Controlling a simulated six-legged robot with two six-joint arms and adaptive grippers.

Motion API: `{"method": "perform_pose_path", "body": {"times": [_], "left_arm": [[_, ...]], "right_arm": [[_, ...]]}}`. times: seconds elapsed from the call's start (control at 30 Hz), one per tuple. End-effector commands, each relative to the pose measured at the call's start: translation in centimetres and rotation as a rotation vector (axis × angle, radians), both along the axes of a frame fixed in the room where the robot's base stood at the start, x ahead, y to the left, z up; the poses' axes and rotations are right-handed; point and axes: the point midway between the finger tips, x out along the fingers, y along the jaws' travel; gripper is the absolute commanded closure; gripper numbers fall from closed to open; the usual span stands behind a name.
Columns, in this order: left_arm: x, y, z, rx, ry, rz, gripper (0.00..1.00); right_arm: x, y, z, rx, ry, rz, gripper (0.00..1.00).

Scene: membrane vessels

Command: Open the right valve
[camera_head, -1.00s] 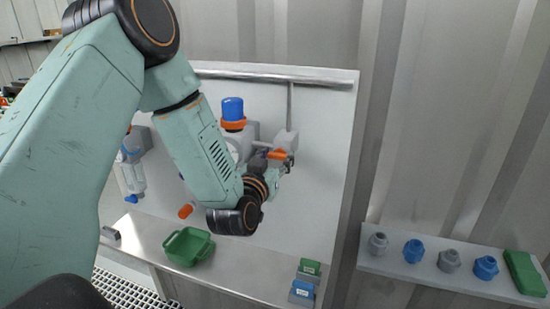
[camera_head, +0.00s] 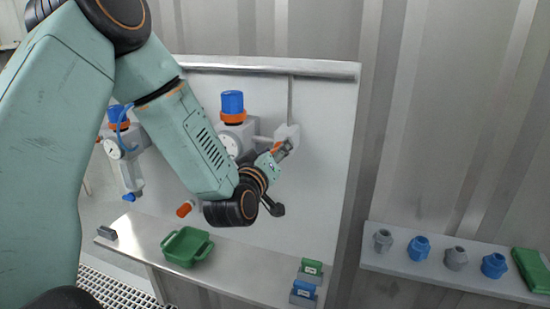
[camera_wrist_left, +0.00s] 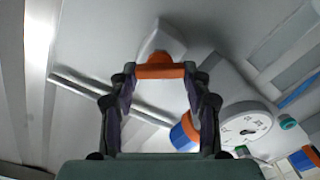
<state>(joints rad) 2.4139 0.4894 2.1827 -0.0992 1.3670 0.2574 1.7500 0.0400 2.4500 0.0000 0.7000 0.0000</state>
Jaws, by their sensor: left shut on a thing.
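The right valve is a pale grey block (camera_head: 288,133) with an orange handle (camera_head: 276,148) at the right of the white panel. My left gripper (camera_head: 283,151) is at this handle, partly hiding it. In the left wrist view, the orange handle (camera_wrist_left: 160,71) lies across between the fingertips of my left gripper (camera_wrist_left: 160,75), with the valve's pale body (camera_wrist_left: 160,42) just beyond. The fingers are shut on the handle's two ends. My right gripper is in neither view.
A regulator with a blue cap (camera_head: 232,103) and a round gauge (camera_wrist_left: 247,128) stands left of the valve. Another regulator (camera_head: 117,140) is farther left. A green tray (camera_head: 187,246) sits on the ledge below. A shelf (camera_head: 460,279) with blue and grey fittings is at right.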

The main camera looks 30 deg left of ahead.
Motion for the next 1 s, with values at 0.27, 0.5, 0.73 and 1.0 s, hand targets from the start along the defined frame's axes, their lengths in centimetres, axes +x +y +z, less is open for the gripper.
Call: {"method": "perform_pose_path", "body": {"times": [0.27, 0.5, 0.73, 1.0], "left_arm": [[0.0, 0.0, -0.4, -0.257, -0.061, -0.004, 0.83], [0.0, 0.0, -0.4, -0.468, -0.112, -0.005, 0.83], [0.0, 0.0, -0.4, -0.629, -0.150, -0.007, 0.83], [0.0, 0.0, -0.3, -0.747, -0.177, -0.007, 0.83]], "right_arm": [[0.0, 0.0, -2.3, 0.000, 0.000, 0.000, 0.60], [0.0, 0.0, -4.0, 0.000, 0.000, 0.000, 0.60], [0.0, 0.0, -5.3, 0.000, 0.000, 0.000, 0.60], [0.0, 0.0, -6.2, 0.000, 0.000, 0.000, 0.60]]}}
